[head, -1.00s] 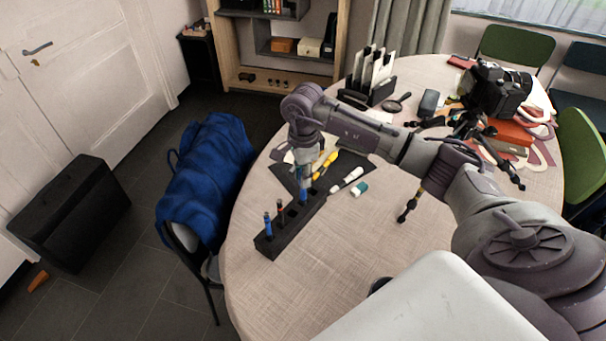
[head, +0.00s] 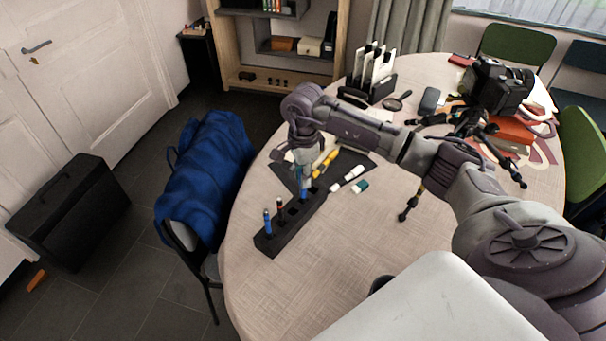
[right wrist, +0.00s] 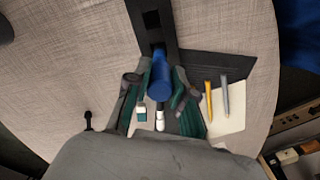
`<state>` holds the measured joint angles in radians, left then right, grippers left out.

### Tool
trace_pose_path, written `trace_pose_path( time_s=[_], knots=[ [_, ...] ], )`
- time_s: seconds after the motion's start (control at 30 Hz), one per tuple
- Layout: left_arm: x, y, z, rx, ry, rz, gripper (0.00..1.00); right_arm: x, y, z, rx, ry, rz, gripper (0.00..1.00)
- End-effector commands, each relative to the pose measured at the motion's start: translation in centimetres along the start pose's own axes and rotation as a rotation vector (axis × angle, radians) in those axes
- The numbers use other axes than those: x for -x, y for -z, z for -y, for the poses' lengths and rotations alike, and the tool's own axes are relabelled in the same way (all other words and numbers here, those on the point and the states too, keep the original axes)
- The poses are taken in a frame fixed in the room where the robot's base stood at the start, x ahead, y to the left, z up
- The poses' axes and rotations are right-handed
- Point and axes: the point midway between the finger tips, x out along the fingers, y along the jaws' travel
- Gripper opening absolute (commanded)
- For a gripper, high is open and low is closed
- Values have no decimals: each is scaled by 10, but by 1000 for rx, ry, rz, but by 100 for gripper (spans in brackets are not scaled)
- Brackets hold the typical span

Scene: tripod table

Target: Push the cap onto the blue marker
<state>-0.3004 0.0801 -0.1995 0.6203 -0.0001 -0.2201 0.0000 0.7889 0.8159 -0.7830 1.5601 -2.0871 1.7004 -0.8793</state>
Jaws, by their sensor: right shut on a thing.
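The black pen block (head: 272,240) stands on the table with several slots in a row. My right gripper (head: 304,179) points down over its far end. The right gripper (right wrist: 160,90) is shut on a blue cylindrical piece, which looks like the blue cap (right wrist: 160,72). A bit of blue (head: 304,194) shows under the fingers at the block. The fingers hide the join, so I cannot tell whether the cap is seated on the blue marker's body. Another blue pen (head: 267,224) stands upright in the near slot. My left gripper is not in view.
A red-and-black marker (head: 281,207) stands in the block. A camera (head: 497,90) on a tripod is at the right. The table's near left is clear.

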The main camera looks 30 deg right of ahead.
Motion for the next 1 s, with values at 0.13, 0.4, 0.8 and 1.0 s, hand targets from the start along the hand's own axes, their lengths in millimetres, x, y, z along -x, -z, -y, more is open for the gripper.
trace_pose_path(
  time_s=[0.13, 0.4, 0.8, 1.0],
  knots=[
    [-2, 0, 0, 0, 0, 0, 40, -2, 0, 0, 0, 0, 0, 12],
    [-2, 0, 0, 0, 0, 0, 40, -2, 0, 0, 0, 0, 0, 12],
    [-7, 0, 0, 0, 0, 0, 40, -7, 0, 0, 0, 0, -1, 12],
    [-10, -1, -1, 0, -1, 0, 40, -10, 0, 0, 0, 0, -1, 12]
  ],
)
